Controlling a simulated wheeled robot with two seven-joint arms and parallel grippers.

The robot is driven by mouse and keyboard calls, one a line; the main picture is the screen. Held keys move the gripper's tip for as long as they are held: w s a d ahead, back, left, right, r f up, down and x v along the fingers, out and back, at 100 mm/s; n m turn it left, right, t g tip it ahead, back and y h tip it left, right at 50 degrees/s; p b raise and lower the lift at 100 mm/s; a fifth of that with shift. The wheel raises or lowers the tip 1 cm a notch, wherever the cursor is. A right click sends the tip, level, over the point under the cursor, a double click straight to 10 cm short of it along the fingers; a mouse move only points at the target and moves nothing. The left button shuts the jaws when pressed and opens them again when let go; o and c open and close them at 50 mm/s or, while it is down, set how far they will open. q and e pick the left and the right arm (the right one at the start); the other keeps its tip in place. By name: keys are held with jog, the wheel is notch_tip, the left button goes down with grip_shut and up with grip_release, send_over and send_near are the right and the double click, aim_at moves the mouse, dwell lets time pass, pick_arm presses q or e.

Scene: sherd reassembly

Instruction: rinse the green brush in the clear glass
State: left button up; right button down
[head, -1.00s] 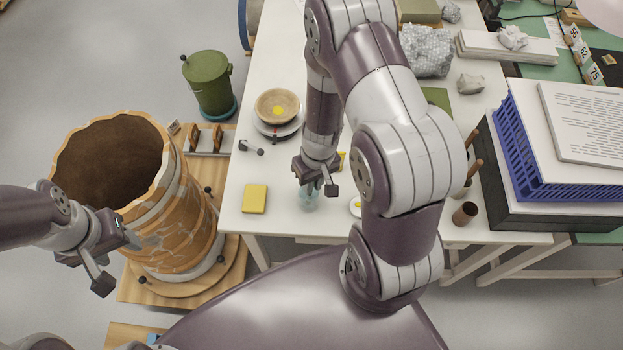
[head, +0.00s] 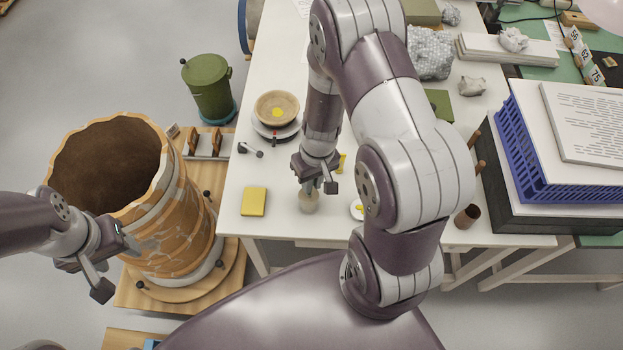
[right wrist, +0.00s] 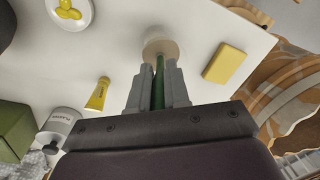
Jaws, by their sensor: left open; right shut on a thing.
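The green brush (right wrist: 158,88) is between the fingers of my right gripper (right wrist: 158,80), which is shut on its handle. The brush points down into the glass (right wrist: 152,48), whose contents look cloudy beige. The brush's tip is hidden in the glass. In the head view the glass (head: 309,203) stands near the table's front edge, just below my right gripper (head: 318,186); the brush cannot be made out there. My left gripper (head: 118,264) is open and empty, in front of the large patched vessel, away from the table.
A yellow sponge-like block (head: 254,201) lies left of the glass. A white dish with yellow (head: 357,208) is to its right. A wooden bowl (head: 276,107) stands farther back. The large vessel (head: 150,215) is on a wooden stand at left. A brown cup (head: 467,216) stands at right.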

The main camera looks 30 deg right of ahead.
jog(key=shift+s+d, duration=0.1)
jog(key=shift+d, duration=0.05)
jog(key=shift+r, duration=0.25)
jog(key=r+p, duration=0.5)
jog(key=d+r+p, duration=0.1)
jog(key=r+p, duration=0.1)
jog(key=shift+r, duration=0.4)
jog(key=shift+a+r+p, duration=0.1)
jog(key=shift+r+p, duration=0.15)
jog(key=shift+p, duration=0.05)
dwell(0.4)
notch_tip(320, 180, up, 3)
jog(key=p, duration=0.2)
jog(key=shift+r+p, duration=0.1)
jog(key=shift+p, duration=0.3)
